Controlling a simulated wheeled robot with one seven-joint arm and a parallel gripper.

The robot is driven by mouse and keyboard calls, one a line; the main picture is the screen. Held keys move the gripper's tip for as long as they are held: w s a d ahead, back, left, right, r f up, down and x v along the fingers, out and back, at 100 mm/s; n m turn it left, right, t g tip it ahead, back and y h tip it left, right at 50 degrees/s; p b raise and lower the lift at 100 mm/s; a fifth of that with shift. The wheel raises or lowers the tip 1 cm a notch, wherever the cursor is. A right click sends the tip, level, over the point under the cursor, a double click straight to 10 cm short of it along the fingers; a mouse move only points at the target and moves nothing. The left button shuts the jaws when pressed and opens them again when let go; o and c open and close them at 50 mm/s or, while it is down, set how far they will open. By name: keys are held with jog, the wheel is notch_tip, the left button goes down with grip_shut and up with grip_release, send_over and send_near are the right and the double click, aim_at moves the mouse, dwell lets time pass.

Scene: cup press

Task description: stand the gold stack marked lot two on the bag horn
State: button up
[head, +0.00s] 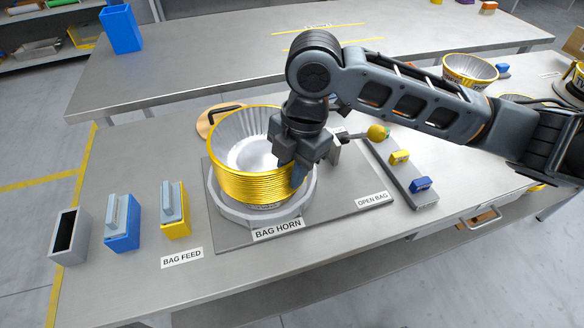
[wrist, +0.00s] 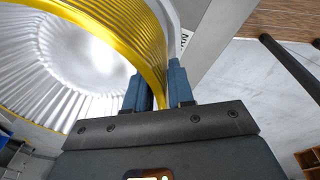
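A gold stack (head: 245,186) of fluted cups with a silvery inside sits upright over the pale grey round bag horn (head: 228,208), behind the BAG HORN label. Its lot marking is not readable. My gripper (head: 298,178) reaches down at the stack's right side. In the wrist view the two blue fingers (wrist: 160,90) stand on either side of the gold stack's wall (wrist: 150,50) and pinch it. Whether the stack's underside rests fully on the horn is hard to tell.
More gold-rimmed stacks (head: 470,68) stand at the right, partly behind my arm. Blue and yellow blocks (head: 175,208) and a grey bin (head: 69,236) stand at the left.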

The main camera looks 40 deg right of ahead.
jog(key=o, duration=0.3)
notch_tip(320, 180, up, 12)
jog(key=d, duration=0.1)
jog(key=shift+s+d, duration=0.3)
jog(key=shift+d, duration=0.05)
jog(key=shift+a+r, duration=0.1)
